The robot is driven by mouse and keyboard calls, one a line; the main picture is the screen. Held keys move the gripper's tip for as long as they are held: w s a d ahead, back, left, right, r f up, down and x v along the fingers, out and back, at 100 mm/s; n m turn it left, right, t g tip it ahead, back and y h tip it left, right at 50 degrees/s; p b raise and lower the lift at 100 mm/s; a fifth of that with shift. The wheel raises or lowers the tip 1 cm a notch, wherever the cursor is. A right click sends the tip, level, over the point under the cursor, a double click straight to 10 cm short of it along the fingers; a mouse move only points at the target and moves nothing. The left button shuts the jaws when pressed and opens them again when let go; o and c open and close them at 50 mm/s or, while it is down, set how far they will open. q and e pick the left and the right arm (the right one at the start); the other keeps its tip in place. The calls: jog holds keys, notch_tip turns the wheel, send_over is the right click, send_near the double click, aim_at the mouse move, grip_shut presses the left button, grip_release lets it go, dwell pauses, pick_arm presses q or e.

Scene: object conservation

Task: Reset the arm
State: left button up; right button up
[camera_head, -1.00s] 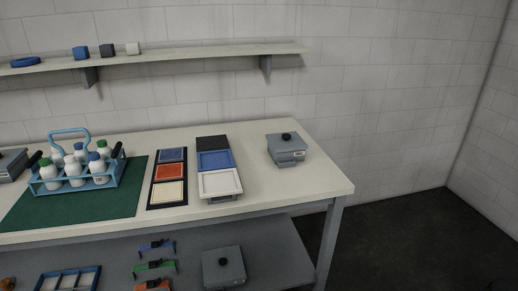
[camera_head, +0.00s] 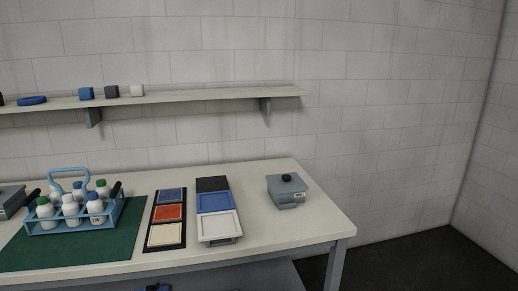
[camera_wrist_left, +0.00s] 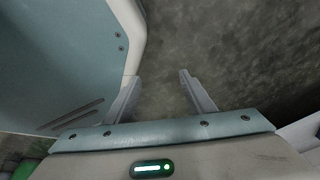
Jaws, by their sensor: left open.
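My left gripper (camera_wrist_left: 158,88) shows in the left wrist view. Its two fingers are apart with nothing between them, above a dark grey floor. A pale teal and white panel, which seems to be my own body, fills the left of that view. Neither gripper and neither arm shows in the head view. My right gripper is in no view.
A white table (camera_head: 275,232) bears a blue bottle carrier (camera_head: 75,221) on a green mat (camera_head: 115,250), two tile trays (camera_head: 165,235) (camera_head: 219,238) and a grey box (camera_head: 288,191). A wall shelf (camera_head: 200,97) holds small blocks. Floor is free at the right.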

pick_arm(q)
jog(key=s+d+f+n+g, duration=0.1)
jog(key=s+g, duration=0.1)
jog(key=s, duration=0.7)
jog(key=shift+s, duration=0.1)
dwell(0.6)
